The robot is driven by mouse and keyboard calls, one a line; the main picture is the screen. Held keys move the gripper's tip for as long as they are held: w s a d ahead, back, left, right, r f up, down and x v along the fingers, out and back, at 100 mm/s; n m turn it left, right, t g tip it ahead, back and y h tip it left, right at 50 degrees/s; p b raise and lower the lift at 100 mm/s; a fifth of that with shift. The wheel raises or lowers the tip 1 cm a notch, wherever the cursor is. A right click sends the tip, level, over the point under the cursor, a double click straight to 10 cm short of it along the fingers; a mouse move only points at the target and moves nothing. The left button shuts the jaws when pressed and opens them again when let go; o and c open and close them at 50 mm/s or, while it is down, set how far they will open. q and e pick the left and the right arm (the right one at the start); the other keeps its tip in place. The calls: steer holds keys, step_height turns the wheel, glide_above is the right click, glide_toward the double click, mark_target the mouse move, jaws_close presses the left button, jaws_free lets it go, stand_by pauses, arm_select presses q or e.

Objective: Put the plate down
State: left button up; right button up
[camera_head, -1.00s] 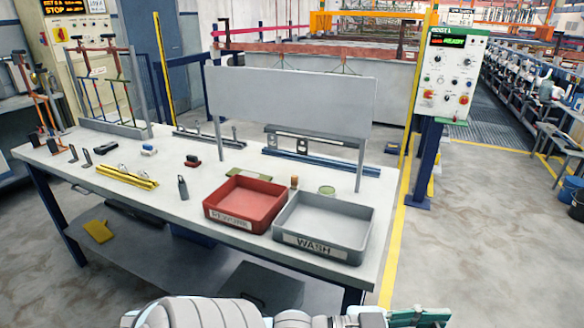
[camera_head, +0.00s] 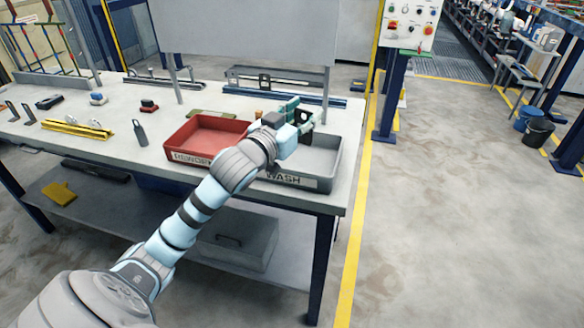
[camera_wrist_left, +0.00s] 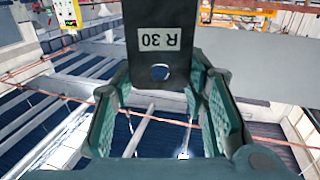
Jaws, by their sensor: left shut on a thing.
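My left gripper (camera_head: 298,118) reaches across the front of the bench to above the back part of the grey WASH tray (camera_head: 328,158). In the left wrist view, the gripper (camera_wrist_left: 160,98) is shut on a dark plate (camera_wrist_left: 157,18) with a white label reading R 30 and a round hole near its end. The plate shows between the green finger pads; its far end is cut off by the frame. In the head view the gripper mostly hides the plate. My right gripper is not in view.
A red tray (camera_head: 205,133) labelled REWORK stands left of the grey one. A large grey panel (camera_head: 250,30) on posts stands behind the trays. A yellow tool (camera_head: 75,128) and small items lie on the bench's left.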

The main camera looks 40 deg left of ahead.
arm_select(q)
steer(key=w+a+r+n+g+y+b, duration=0.1)
steer(key=w+a+r+n+y, duration=0.15)
steer(key=a+r+y, duration=0.4)
steer(key=shift+n+h, duration=0.35)
steer(key=shift+h, duration=0.5)
steer(key=f+b, duration=0.2)
steer(key=f, duration=0.4)
steer(key=a+f+b, duration=0.1)
steer(key=f+b, duration=0.1)
steer(key=f, duration=0.4)
steer(key=s+f+b, duration=0.1)
steer(key=f+b, duration=0.1)
steer(key=f, duration=0.4)
steer(key=shift+a+f+b, duration=0.3)
steer(key=o, duration=1.2)
steer(key=shift+o, duration=0.2)
steer(key=shift+s, duration=0.1)
steer(key=p+v, duration=0.1)
steer(key=v, duration=1)
steer(key=shift+s+d+p, duration=0.15)
steer(key=shift+s+p, duration=0.15)
steer(key=shift+s, duration=0.05)
